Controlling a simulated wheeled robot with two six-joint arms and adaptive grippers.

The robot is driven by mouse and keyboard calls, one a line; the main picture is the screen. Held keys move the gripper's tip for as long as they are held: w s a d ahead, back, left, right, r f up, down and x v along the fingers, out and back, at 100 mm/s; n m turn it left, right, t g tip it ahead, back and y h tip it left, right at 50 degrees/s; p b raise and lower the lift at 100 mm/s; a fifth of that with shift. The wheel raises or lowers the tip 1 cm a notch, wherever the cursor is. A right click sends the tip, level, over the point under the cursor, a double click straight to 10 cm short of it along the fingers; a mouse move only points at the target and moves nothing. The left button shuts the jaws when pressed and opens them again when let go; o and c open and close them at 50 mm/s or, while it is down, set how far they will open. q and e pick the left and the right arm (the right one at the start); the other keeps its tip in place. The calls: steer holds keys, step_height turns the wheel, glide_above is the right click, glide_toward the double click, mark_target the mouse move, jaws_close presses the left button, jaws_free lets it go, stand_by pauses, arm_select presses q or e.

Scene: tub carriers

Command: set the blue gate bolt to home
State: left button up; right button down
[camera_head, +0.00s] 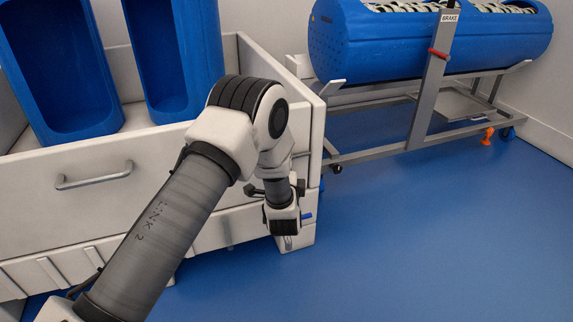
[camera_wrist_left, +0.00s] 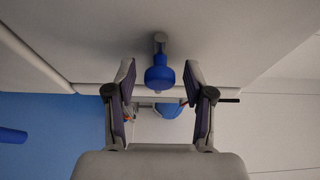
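The blue gate bolt (camera_wrist_left: 160,76) has a round blue knob on a short metal stem, set in the pale cabinet face. In the left wrist view the knob lies between the two finger tips of my left gripper, with gaps visible on both sides. My left gripper is open. In the head view my left gripper (camera_head: 286,228) is at the lower right corner of the cabinet, pointing down, and mostly hidden by its own wrist. A small blue piece (camera_head: 307,216) shows just right of it, probably the knob. My right gripper is not in view.
The pale cabinet (camera_head: 100,215) holds two blue tubs (camera_head: 55,70) on top and has a metal handle (camera_head: 94,176). A blue drum (camera_head: 425,45) lies on a grey wheeled frame with a red-handled brake lever (camera_head: 438,54). The blue floor (camera_head: 430,240) at right is clear.

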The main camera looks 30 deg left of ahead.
arm_select(q)
steer(key=v, duration=1.2)
